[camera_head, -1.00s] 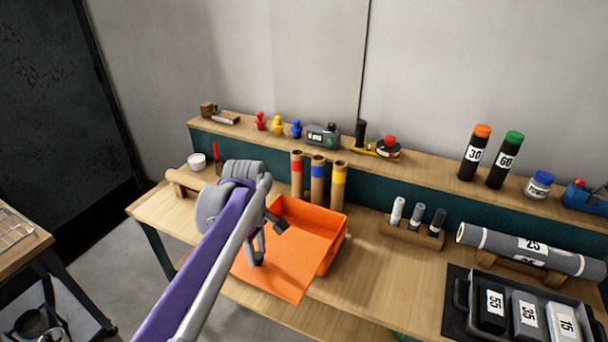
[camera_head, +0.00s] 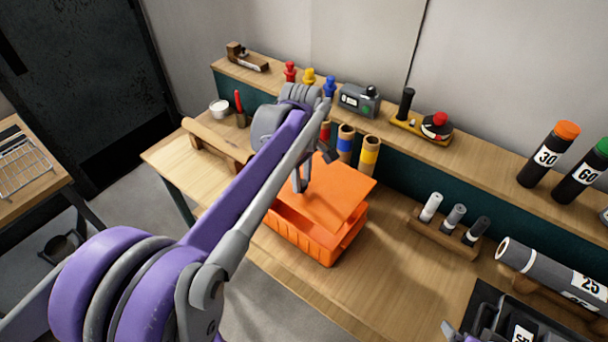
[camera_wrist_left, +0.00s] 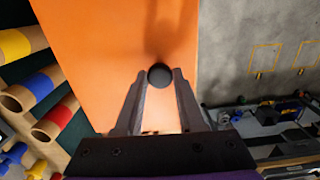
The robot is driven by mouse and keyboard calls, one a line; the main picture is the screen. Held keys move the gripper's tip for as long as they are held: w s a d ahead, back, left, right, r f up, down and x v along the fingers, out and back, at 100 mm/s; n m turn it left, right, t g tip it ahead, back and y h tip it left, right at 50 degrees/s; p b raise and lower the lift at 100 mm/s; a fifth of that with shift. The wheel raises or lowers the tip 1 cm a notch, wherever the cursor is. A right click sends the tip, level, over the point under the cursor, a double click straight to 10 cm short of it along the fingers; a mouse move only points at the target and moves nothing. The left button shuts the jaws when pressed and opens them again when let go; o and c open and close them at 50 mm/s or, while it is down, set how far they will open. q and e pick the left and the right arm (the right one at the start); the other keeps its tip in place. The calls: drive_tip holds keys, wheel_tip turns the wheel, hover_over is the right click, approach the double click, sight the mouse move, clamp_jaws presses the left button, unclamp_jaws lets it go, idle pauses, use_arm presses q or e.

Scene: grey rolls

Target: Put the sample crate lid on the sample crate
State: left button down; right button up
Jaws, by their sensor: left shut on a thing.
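The orange sample crate lid (camera_head: 338,200) is a flat plate with a dark round knob (camera_wrist_left: 160,76). My left gripper (camera_head: 303,188) is shut on the knob, seen between the fingers (camera_wrist_left: 158,95) in the left wrist view. The lid hangs over the orange sample crate (camera_head: 308,241), which stands on the wooden bench. A gap shows between lid and crate at the right, and the lid looks turned and off-centre against the rim. My left arm hides part of both. A small grey piece at the bottom edge may be my right gripper (camera_head: 449,329).
Cardboard tubes with coloured bands (camera_head: 369,155) stand close behind the crate. A wooden rack with grey cylinders (camera_head: 443,232) is to the right, and a large grey roll (camera_head: 545,272) beyond it. Bare bench (camera_head: 400,280) lies right of the crate.

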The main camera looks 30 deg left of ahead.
sight(302, 191)
use_arm(q)
drive_tip(key=shift+w, duration=0.15)
use_arm(e)
drive_tip(key=shift+w, duration=0.1)
use_arm(q)
drive_tip(key=shift+f, duration=0.5)
drive_tip(key=shift+f+b, duration=1.5)
drive_tip(key=shift+f, duration=0.9)
drive_tip(key=shift+f+b, duration=0.75)
drive_tip(key=shift+f, duration=0.7)
use_arm(e)
wheel_tip(302, 191, down, 7)
drive_tip(key=s, duration=0.3)
drive_tip(key=shift+r+g, duration=0.2)
drive_tip(key=shift+g, duration=0.2)
use_arm(q)
drive_tip(key=shift+f, duration=0.45)
use_arm(e)
drive_tip(key=shift+f, duration=0.35)
use_arm(q)
drive_tip(key=shift+c, duration=2.2)
unclamp_jaws()
wheel_tip(302, 191, up, 11)
drive_tip(key=shift+f, duration=0.1)
use_arm(e)
drive_tip(key=shift+w+r, duration=0.15)
drive_tip(key=shift+r, duration=0.35)
